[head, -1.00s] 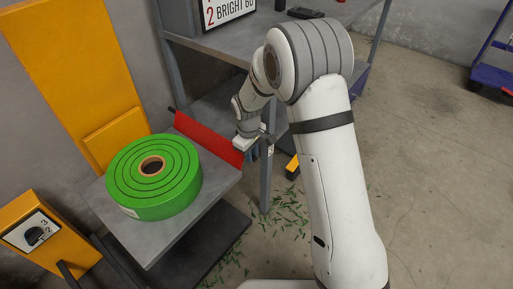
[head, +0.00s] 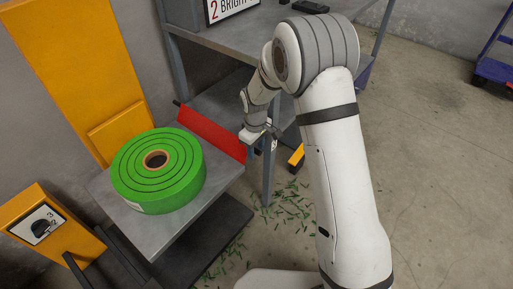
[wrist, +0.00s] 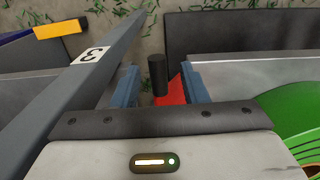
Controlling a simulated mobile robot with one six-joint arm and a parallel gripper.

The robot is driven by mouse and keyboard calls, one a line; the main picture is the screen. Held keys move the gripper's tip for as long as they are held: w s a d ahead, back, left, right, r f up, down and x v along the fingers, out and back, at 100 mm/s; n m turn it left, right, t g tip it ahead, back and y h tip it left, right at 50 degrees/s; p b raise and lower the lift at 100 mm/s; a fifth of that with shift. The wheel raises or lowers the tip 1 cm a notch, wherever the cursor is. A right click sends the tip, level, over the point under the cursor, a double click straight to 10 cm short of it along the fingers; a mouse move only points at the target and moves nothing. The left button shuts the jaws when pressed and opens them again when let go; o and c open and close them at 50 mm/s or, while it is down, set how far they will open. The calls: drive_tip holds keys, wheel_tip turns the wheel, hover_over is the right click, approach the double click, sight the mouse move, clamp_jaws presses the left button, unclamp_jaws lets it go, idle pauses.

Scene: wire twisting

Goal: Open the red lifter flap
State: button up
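The red lifter flap (head: 213,132) stands as a tilted strip along the far side of the grey table (head: 205,195) holding a green coil (head: 158,172). My gripper (head: 268,143) is just right of the flap's near right end in the head view; its fingers are small and partly hidden there. In the wrist view, my gripper (wrist: 160,84) is open, its two blue-grey fingers apart. A black cylindrical handle (wrist: 157,72) and part of the red flap (wrist: 172,92) show in the gap between them. I see no finger closed on the handle.
A grey workbench (head: 245,45) stands behind, its leg (head: 268,180) close to my gripper. Green scraps lie on the floor. Open floor (head: 440,170) is at right.

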wheel_tip(320, 180, up, 8)
drive_tip(key=shift+f+p, duration=0.1)
drive_tip(key=shift+p, duration=1.15)
drive_tip(key=shift+c, duration=0.4)
